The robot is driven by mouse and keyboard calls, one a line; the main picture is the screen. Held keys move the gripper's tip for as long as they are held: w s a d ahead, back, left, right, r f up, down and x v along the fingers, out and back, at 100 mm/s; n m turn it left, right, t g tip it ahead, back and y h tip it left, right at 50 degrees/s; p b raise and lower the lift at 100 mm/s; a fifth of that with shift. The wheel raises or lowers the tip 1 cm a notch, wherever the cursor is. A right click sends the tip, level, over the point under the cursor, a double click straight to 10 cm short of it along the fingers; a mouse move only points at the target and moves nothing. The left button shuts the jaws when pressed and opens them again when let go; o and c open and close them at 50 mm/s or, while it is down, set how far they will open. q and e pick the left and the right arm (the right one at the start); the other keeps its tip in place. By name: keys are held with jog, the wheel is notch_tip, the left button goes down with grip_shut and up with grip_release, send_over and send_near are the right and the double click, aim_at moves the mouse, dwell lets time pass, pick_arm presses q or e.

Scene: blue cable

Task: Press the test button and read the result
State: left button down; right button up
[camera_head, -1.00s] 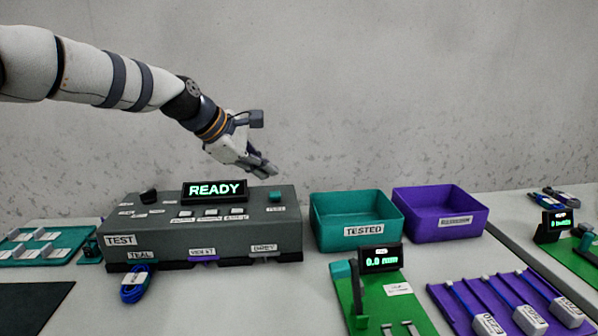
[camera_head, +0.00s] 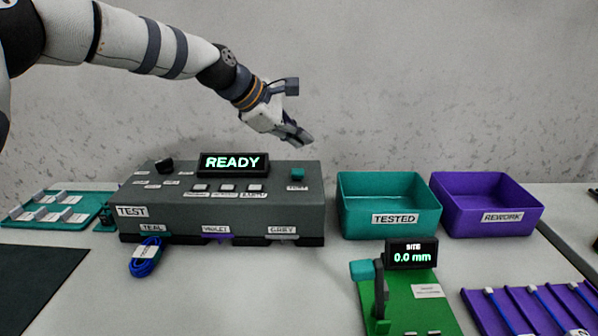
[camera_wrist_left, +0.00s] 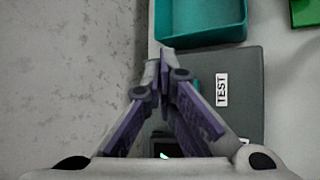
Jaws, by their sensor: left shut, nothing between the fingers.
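The grey test box (camera_head: 180,208) stands on the table with its display (camera_head: 233,164) lit and reading READY. A teal button (camera_head: 298,174) sits at the right of its top, behind a small label. My left gripper (camera_head: 306,140) is shut and empty, above the button with a visible gap. In the left wrist view the closed fingertips (camera_wrist_left: 165,56) hang over the box beside the TEST label (camera_wrist_left: 222,90); a bit of teal, apparently the button (camera_wrist_left: 194,83), shows past the fingers. A coiled blue cable (camera_head: 145,258) lies at the TEAL port. My right gripper is not visible.
A teal TESTED bin (camera_head: 390,226) and a purple REWORK bin (camera_head: 485,226) stand right of the box. A green gauge (camera_head: 405,295) showing 0.0 mm and a purple rack (camera_head: 520,318) are in front. A teal tray (camera_head: 90,205) lies left.

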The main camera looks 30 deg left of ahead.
aim_at(299, 173)
pick_arm(q)
notch_tip(299, 173, down, 2)
jog(key=shift+f, duration=1.1)
jog(key=shift+f, duration=0.15)
dwell(0.5)
jog(key=shift+f, duration=0.25)
jog(key=shift+f, duration=0.6)
dwell(0.8)
jog(key=shift+r, duration=1)
